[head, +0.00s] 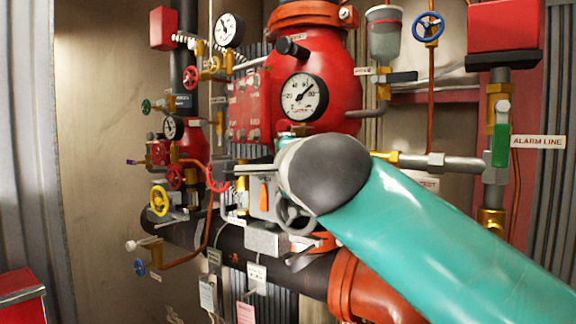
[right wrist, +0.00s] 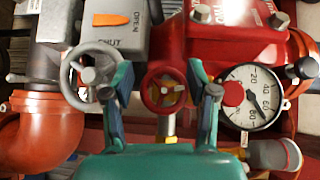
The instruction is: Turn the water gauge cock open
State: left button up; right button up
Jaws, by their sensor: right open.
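In the right wrist view my right gripper (right wrist: 157,88) is open, with its two teal fingers apart. A small red handwheel (right wrist: 150,98) with a brass-yellow centre shows between the fingers; I cannot tell whether they touch it. I cannot tell for sure which fitting is the water gauge cock. A round white gauge (right wrist: 252,96) is just right of the fingers. A large white gauge (head: 303,97) sits on the red valve body above that arm. My left gripper is not in view.
A grey handwheel (right wrist: 88,80) stands close to the left finger, below a grey box (right wrist: 120,38) marked SHUT and OPEN. Pipes, small valves and a yellow handwheel (head: 159,200) crowd the left. The beige wall (head: 100,130) at far left is bare.

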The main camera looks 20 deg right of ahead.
jog(key=shift+s+d+r, duration=0.15)
jog(key=shift+s+r, duration=0.05)
jog(key=shift+r, duration=0.2)
jog(key=shift+s, duration=0.5)
jog(key=s+a, duration=0.1)
jog(key=s, duration=0.5)
jog(key=shift+s+f, duration=0.2)
jog(key=shift+s, duration=0.1)
